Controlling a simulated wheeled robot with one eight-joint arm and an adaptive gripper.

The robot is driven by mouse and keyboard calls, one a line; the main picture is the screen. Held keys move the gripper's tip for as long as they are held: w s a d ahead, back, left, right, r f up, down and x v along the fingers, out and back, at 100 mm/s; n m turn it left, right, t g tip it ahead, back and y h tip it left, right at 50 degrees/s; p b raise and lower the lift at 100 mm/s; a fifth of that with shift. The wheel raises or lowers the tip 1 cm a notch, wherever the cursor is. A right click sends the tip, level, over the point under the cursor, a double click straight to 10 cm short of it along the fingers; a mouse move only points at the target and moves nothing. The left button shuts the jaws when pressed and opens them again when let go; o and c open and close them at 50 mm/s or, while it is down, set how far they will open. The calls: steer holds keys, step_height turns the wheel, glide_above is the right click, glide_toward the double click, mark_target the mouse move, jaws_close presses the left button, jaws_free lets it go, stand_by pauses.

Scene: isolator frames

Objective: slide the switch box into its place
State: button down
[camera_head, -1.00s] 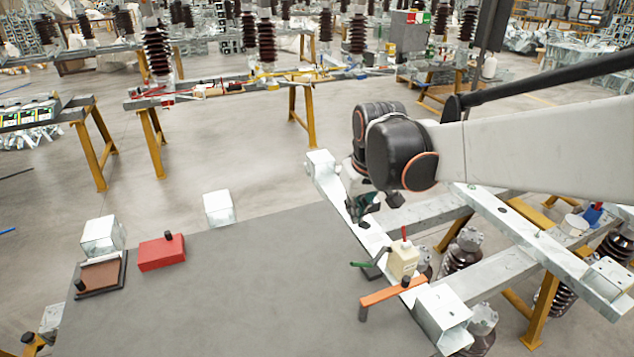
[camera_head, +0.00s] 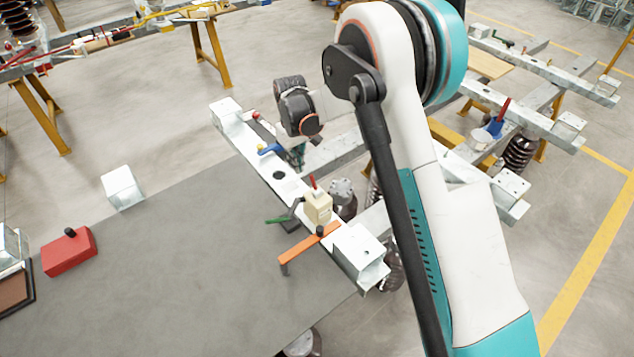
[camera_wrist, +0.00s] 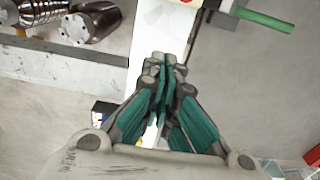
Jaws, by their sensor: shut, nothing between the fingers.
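A cream box with a red lever (camera_head: 318,207), which looks like the switch box, stands upright on the pale metal beam (camera_head: 255,160), near its front end. In the wrist view, only a bit of red and cream shows at the top edge, beyond my fingertips. My gripper (camera_head: 299,156) is over the beam, farther back than the box and apart from it. Its teal fingers (camera_wrist: 167,68) are shut and empty, pointing down at the beam. My wrist partly hides them in the head view.
A green-handled clamp (camera_head: 277,220) sits beside the cream box, and an orange bar (camera_head: 308,243) crosses in front. A blue handle (camera_head: 270,150) is on the beam next to my gripper. A red box (camera_head: 70,252) lies on the grey table (camera_head: 190,270), whose middle is clear.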

mark_target(315, 203)
step_height(315, 203, down, 10)
steer(key=b, duration=0.2)
steer(key=shift+f+b, duration=0.25)
steer(key=shift+b, duration=0.05)
steer(key=s, duration=0.1)
steer(key=s+d, duration=0.1)
steer(key=shift+s+d+r+b, duration=0.25)
steer(key=shift+s+d+b, duration=0.05)
steer(key=shift+s+d, duration=0.3)
steer(key=shift+s, duration=0.1)
steer(key=s+d, duration=0.1)
steer(key=s+d+b, duration=0.1)
steer(key=s, duration=0.1)
steer(key=s+d, duration=0.1)
steer(key=shift+s, duration=0.35)
steer(key=shift+w, duration=0.1)
